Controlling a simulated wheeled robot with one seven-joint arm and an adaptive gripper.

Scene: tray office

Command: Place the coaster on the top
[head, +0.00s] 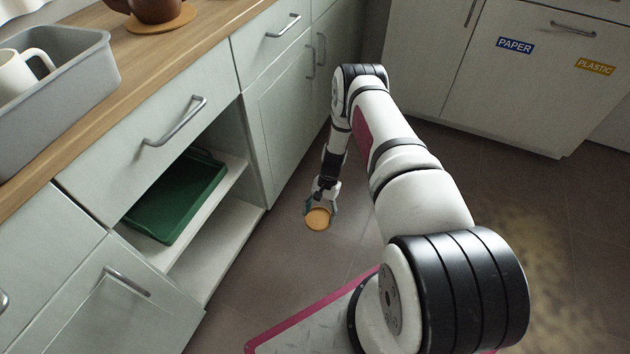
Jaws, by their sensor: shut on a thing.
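The coaster (318,219) is a small round tan disc in the head view. My gripper (320,208) is shut on it and holds it low in front of the cabinets, with the floor behind it. The fingers show at its upper edge and sides. The wooden counter top (130,84) runs along the upper left, well above and left of my gripper. On it, at the top edge, a brown pot (157,8) stands on a round tan mat (172,22). The pot's upper part is cut off by the frame.
A grey bin (85,98) with a white mug (20,70) stands on the counter at left. A green tray (175,200) lies on an open shelf below a drawer. Cabinets marked PAPER (515,45) and PLASTIC (594,66) stand at the back right. Floor between is clear.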

